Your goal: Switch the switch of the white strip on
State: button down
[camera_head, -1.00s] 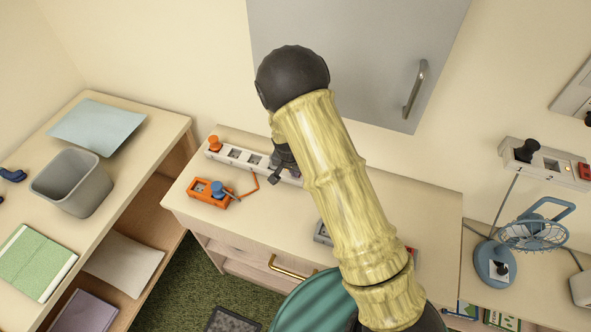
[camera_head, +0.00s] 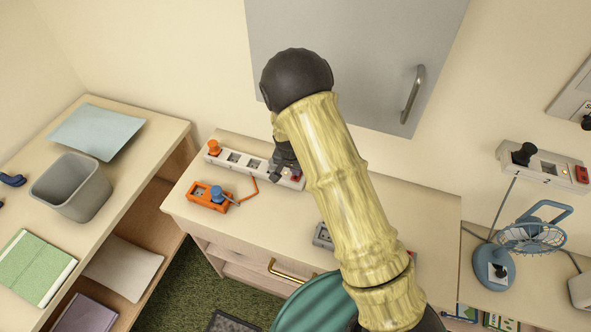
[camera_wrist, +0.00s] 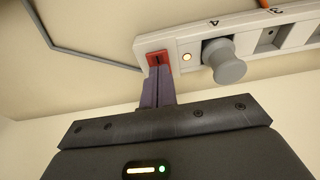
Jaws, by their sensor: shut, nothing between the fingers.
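The white strip (camera_head: 238,158) lies along the back of the desk, with an orange plug at its left end. Its red switch (camera_head: 296,178) is at the right end, beside my gripper (camera_head: 284,168), which the arm partly hides. In the wrist view, the strip (camera_wrist: 290,16) runs across the top right. My gripper (camera_wrist: 158,76) is shut and empty, its fingertips at the lower edge of the red switch (camera_wrist: 156,56); contact is hard to tell. A small lamp (camera_wrist: 187,57) next to the switch glows yellow-orange. A grey plug (camera_wrist: 226,62) sits beside the lamp.
An orange block (camera_head: 208,196) with a blue plug lies in front of the strip. A grey block (camera_head: 322,236) is partly behind my arm. Another pale strip (camera_head: 540,165) with a black plug is at right, above a blue fan (camera_head: 530,236). A grey cabinet (camera_head: 345,50) hangs above.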

aim_at(295, 178)
jog(key=v, duration=0.1)
jog(key=p+v, duration=0.2)
jog(key=shift+w+d+r, duration=0.1)
jog(key=shift+w+r, duration=0.15)
jog(key=shift+r, duration=0.55)
jog(key=s+a+r+b, duration=0.1)
jog(key=s+r, duration=0.3)
jog(key=r, duration=0.4)
jog(key=shift+s+a+b, duration=0.25)
jog(key=shift+a+b, duration=0.1)
jog(key=shift+b, duration=0.35)
jog(key=shift+r, duration=0.1)
jog(key=s+d+r+n, duration=0.2)
jog(key=s+d+r, duration=0.1)
jog(key=s+d, duration=0.5)
jog(key=s+d+r+n+y, duration=0.1)
jog(key=s+d+r, duration=0.3)
jog(key=s+d, duration=0.4)
jog(key=shift+d+r+n, duration=0.25)
jog(key=shift+d+n, duration=0.25)
jog(key=shift+d, duration=0.05)
